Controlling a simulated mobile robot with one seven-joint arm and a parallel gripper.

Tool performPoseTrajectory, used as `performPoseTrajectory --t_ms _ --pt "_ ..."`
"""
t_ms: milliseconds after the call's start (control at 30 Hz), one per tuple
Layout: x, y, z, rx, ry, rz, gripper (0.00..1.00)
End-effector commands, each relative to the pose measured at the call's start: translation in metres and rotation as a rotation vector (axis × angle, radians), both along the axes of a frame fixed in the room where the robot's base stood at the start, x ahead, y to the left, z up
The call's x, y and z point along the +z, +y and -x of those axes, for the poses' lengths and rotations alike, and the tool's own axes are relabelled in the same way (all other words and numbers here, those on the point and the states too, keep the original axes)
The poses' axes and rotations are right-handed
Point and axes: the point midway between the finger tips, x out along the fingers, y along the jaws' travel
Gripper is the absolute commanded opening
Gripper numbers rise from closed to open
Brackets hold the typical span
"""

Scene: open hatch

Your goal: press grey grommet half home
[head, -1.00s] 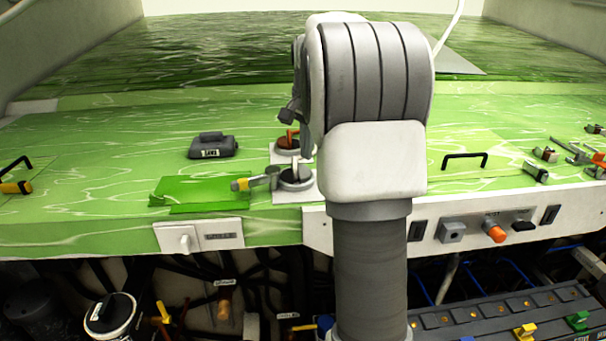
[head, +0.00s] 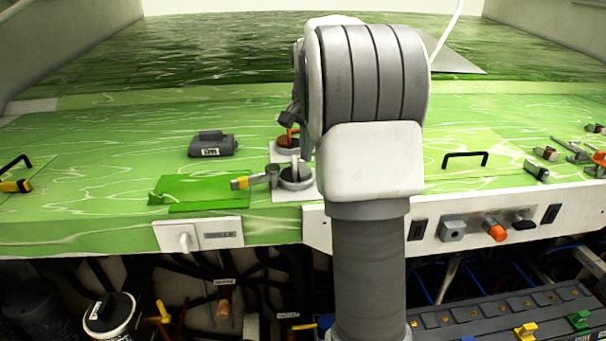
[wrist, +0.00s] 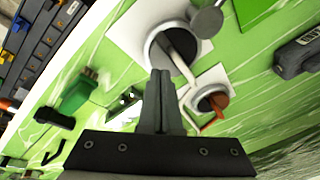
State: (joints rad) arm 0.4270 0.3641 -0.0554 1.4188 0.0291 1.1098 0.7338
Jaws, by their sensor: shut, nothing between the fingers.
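The grey grommet (head: 297,183) is a ring on a white plate near the front edge of the green deck, partly hidden by my arm in the head view. In the wrist view the grey grommet (wrist: 151,52) is just beyond my fingertips, with a pale rod passing through its opening. How deep it sits I cannot tell. My gripper (wrist: 160,74) is shut and empty, its tips over the near rim of the ring. Whether they touch it I cannot tell. In the head view my gripper is mostly hidden behind my arm.
An orange-brown grommet (head: 286,142) with its own rod stands behind the grey one. A yellow-handled lever with a round grey end (head: 262,179) lies beside it. A dark grey labelled block (head: 212,145) and a bright green panel (head: 205,191) are left.

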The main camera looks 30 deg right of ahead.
Motion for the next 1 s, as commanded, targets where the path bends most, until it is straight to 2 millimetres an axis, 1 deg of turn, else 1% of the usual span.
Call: performPoseTrajectory --t_ms 100,467,1000 --pt "-0.008 -0.001 -0.001 0.0 0.0 0.0 0.0" --pt "-0.024 -0.002 -0.005 0.0 0.0 -0.001 0.0" --pt "-0.028 -0.003 -0.006 0.0 0.0 0.0 0.0"
